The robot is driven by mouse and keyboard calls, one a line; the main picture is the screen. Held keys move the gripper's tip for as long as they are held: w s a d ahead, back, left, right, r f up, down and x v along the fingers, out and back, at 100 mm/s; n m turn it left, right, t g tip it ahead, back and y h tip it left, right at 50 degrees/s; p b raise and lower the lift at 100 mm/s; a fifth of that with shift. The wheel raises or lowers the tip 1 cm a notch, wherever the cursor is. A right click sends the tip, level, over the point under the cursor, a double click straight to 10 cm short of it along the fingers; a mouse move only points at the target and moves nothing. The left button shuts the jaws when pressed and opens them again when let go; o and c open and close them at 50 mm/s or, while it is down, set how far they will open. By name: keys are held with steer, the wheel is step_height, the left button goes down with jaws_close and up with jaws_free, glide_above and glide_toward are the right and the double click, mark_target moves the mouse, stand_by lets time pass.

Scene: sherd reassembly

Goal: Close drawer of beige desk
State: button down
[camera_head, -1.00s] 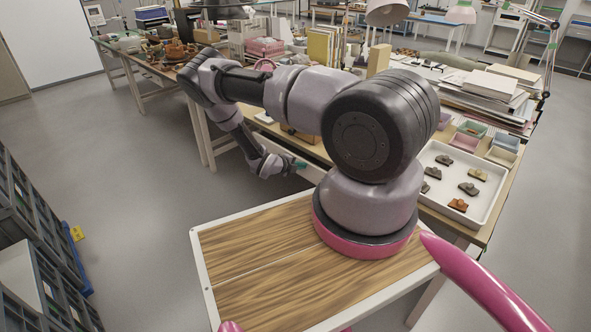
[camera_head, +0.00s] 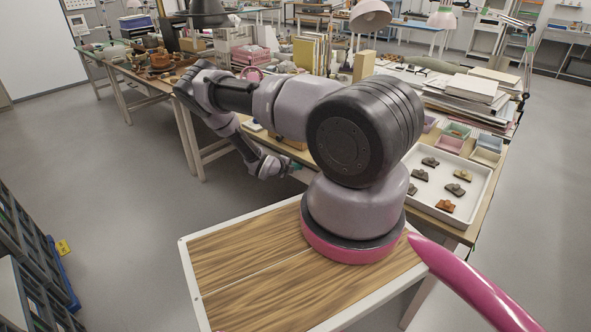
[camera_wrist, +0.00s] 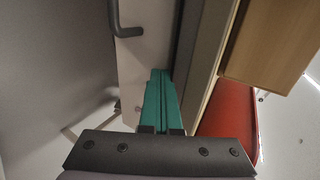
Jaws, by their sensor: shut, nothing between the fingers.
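The beige desk (camera_head: 462,236) stands behind my arm, with a light top and pale legs. In the wrist view a pale drawer front (camera_wrist: 142,58) with a dark bar handle (camera_wrist: 126,28) fills the upper middle. My gripper (camera_wrist: 160,76) has its green fingers shut together and empty. The fingertips lie over the drawer front's lower right part, beside a grey-beige desk edge (camera_wrist: 206,65); I cannot tell whether they touch. In the head view my gripper (camera_head: 297,167) is small and low by the desk's front side. My arm hides much of that side, and how far the drawer stands out is unclear.
A white tray (camera_head: 476,202) with several sherds, small coloured bins (camera_head: 486,157) and paper stacks (camera_head: 468,88) are on the desk. In the wrist view a red surface (camera_wrist: 230,112) lies right of the fingers. Open floor (camera_head: 120,165) lies left; grey racks (camera_head: 30,245) stand further left.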

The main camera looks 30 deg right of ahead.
steer(key=shift+d+r, duration=0.15)
steer(key=shift+d, duration=0.15)
steer(key=a+f+v, duration=0.1)
steer(key=f+v, duration=0.1)
steer(key=v, duration=1.1)
steer(key=shift+s+a, duration=0.2)
steer(key=shift+a, duration=0.3)
steer(key=s+a+r+m+g+y, duration=0.2)
steer(key=r+m+y, duration=0.1)
steer(key=r+m, duration=1.15)
steer(key=s+a+r+m+g+y, duration=0.1)
steer(key=s+a+r+m+y, duration=0.15)
steer(key=r+m, duration=1.25)
steer(key=s+a+r+m+t+y, duration=0.3)
steer(key=s+r+m, duration=0.4)
steer(key=s+r, duration=0.4)
steer(key=s+a+r+m+t+y, duration=0.2)
steer(key=s+a+r+m+y, duration=0.3)
steer(key=s+r, duration=0.6)
step_height(320, 180, up, 7)
steer(key=shift+s+a+r+m+t, duration=0.35)
steer(key=shift+a+m, duration=0.3)
steer(key=shift+m, duration=0.6)
